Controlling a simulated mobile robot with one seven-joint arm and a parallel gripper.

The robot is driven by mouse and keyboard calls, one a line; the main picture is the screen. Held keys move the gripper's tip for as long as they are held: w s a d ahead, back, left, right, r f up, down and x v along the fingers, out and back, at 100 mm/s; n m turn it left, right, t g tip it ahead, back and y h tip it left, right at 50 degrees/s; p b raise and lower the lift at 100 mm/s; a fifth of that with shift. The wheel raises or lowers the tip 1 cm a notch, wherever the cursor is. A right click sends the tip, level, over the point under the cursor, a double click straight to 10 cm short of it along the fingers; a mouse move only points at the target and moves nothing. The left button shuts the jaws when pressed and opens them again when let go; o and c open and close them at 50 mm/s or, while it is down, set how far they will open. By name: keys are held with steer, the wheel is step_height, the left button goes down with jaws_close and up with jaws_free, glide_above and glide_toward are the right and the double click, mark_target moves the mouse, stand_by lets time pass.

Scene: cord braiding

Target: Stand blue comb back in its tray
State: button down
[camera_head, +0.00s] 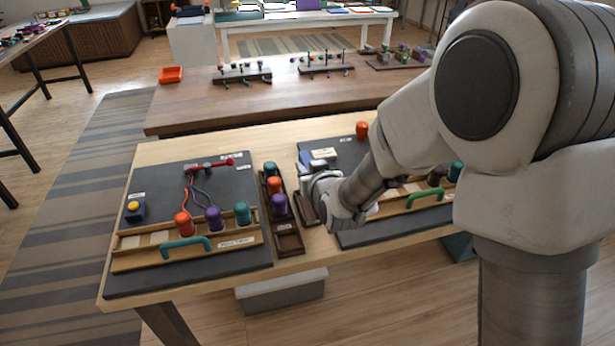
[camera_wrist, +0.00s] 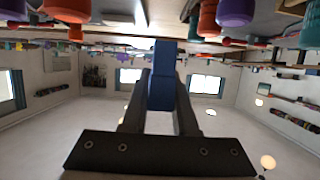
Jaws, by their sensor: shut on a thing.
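My gripper (camera_wrist: 162,72) is shut on the blue comb (camera_wrist: 162,92), which shows as a blue block between the two dark fingers in the wrist view. In the head view my gripper (camera_head: 320,185) is over the gap between the two dark work mats, its fingers mostly hidden. A blue patch shows just beyond it, beside a pale label; I cannot tell whether this is the comb. A narrow brown tray (camera_head: 304,208) lies beside my gripper, partly hidden. I cannot tell whether it is the comb's tray.
A dark tray (camera_head: 289,243) holds coloured bobbins left of my gripper. The left mat (camera_head: 150,275) carries cords, bobbins and a teal handle (camera_head: 186,247). The right mat (camera_head: 352,238) is partly behind my arm. A brown table (camera_head: 200,108) stands beyond.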

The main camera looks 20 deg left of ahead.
steer(key=shift+a+f+b, duration=0.1)
steer(key=shift+f+b, duration=1.1)
steer(key=shift+f, duration=1.75)
steer(key=shift+s+b, duration=0.1)
steer(key=shift+b, duration=0.95)
steer(key=shift+f+b, duration=1.45)
steer(key=shift+b, duration=0.05)
steer(key=c, duration=0.6)
jaws_free()
